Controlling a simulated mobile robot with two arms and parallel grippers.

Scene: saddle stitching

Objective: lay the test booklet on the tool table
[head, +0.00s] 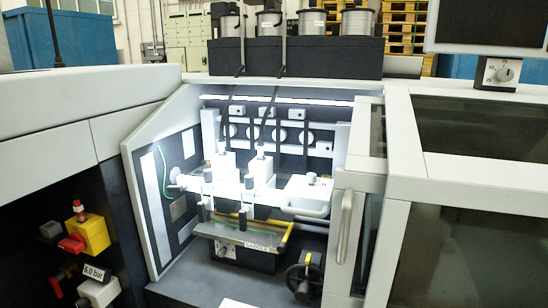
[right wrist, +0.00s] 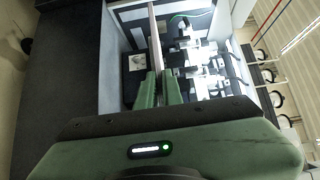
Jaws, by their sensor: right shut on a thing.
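My right gripper (right wrist: 161,90) shows in the right wrist view, with its two green fingers close together. It is shut on a thin, pale strip-like thing (right wrist: 154,40) that stands out beyond the fingertips. This looks like the test booklet seen edge-on; its faces are hidden. Neither gripper shows in the head view. I cannot make out the tool table in either view.
The lit stitching bay (head: 262,190) is open at the front, with stitching heads and a black handwheel (head: 304,278). A white flat piece (head: 236,303) lies on its dark ledge. A glazed cover (head: 470,230) stands at right, a red-and-yellow switch (head: 90,234) at left.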

